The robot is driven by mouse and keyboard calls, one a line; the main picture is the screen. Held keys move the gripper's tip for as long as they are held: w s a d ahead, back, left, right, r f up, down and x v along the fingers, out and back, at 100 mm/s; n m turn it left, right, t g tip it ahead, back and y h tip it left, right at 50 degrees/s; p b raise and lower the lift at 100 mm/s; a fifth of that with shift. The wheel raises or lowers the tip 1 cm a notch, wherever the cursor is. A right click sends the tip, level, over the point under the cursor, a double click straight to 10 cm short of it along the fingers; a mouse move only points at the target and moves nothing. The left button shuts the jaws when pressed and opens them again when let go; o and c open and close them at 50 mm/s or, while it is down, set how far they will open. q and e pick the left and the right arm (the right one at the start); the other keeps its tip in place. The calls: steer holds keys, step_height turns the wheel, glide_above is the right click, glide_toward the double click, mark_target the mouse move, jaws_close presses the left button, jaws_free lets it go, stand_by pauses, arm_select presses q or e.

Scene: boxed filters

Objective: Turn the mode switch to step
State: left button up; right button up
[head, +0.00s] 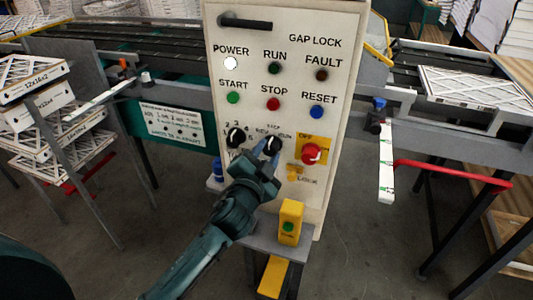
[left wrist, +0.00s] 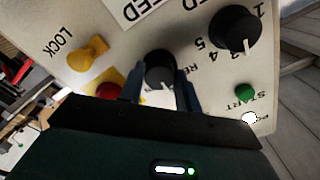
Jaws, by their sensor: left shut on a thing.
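The mode switch (head: 274,143) is a black round knob on the beige control panel (head: 340,120), right of a numbered black dial (head: 236,137). My left gripper (head: 266,149) reaches up to it from below. In the left wrist view the switch (left wrist: 159,66) sits between the two blue fingers of my left gripper (left wrist: 160,80), which is shut on it. A white mark shows on the knob's lower side there. The labels around the switch are partly hidden by the fingers and too small to read fully. My right gripper is not in view.
START (head: 233,97), STOP (head: 273,104) and RESET (head: 316,112) buttons are above.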

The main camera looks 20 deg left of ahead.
arm_select(q)
steer(key=o, duration=1)
steer(key=shift+s+a+b, duration=0.15)
steer(key=shift+s+b, duration=0.45)
steer(key=shift+s, duration=2.7)
steer(key=shift+s+a+b, duration=0.1)
steer(key=shift+s+b, duration=0.5)
steer(key=shift+s, duration=2.7)
